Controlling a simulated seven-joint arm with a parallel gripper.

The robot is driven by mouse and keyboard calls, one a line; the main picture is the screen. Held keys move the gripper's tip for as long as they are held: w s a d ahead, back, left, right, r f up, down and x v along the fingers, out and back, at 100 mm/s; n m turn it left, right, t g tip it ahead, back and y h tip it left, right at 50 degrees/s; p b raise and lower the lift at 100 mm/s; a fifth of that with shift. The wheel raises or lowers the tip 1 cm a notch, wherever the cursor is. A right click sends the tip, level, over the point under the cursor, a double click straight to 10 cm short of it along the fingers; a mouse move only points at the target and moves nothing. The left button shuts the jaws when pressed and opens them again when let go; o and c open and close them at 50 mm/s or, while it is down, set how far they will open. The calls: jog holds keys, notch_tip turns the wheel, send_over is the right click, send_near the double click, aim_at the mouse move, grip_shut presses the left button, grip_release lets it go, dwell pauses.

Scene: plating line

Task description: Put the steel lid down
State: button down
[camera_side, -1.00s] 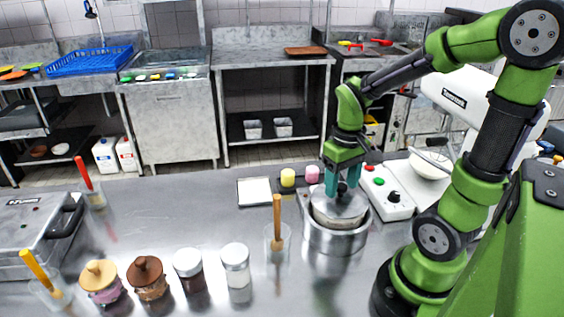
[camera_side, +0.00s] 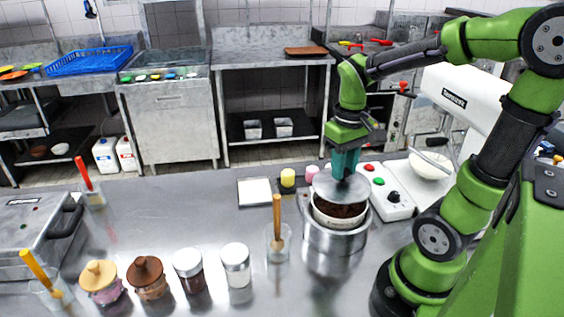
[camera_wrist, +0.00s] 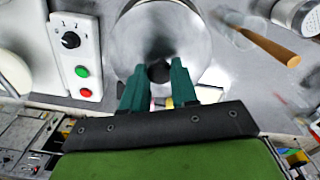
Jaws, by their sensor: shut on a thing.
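The steel lid (camera_side: 341,187) is a shiny round disc held in the air above a steel pot (camera_side: 335,238). My gripper (camera_side: 345,172) is shut on the lid's knob. In the wrist view the lid (camera_wrist: 160,32) fills the upper middle, with my green fingers (camera_wrist: 158,85) on either side of its dark knob. The pot stands on the steel counter and holds a white-rimmed inner bowl (camera_side: 338,221) with dark brown contents, now showing below the lid. The lid hides the bowl's back edge.
A control box (camera_side: 387,191) and a white mixer (camera_side: 460,97) stand right of the pot. A glass with a wooden-handled tool (camera_side: 277,240) is close on the left. A white square tray (camera_side: 255,191) and small yellow and pink pieces lie behind. Several jars line the front. Counter left of centre is clear.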

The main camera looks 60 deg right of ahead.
jog(key=r, duration=0.3)
jog(key=w+r, duration=0.1)
jog(key=r, duration=0.1)
jog(key=shift+a+r, duration=0.1)
jog(key=shift+r, duration=0.05)
jog(key=w+a+f+n, duration=0.45)
jog(key=w+a, duration=0.25)
jog(key=w, duration=0.3)
jog(key=w+a+f+n, duration=0.45)
jog(key=w+a, duration=0.35)
jog(key=w, duration=0.2)
jog(key=f, duration=0.6)
jog(key=shift+w+a+f, duration=0.25)
jog(key=shift+a+f, duration=0.1)
jog(key=shift+a, duration=0.05)
jog(key=shift+f, duration=2.15)
jog(key=shift+f, duration=0.15)
jog(key=c, duration=0.9)
grip_release()
jog(key=shift+o, duration=0.2)
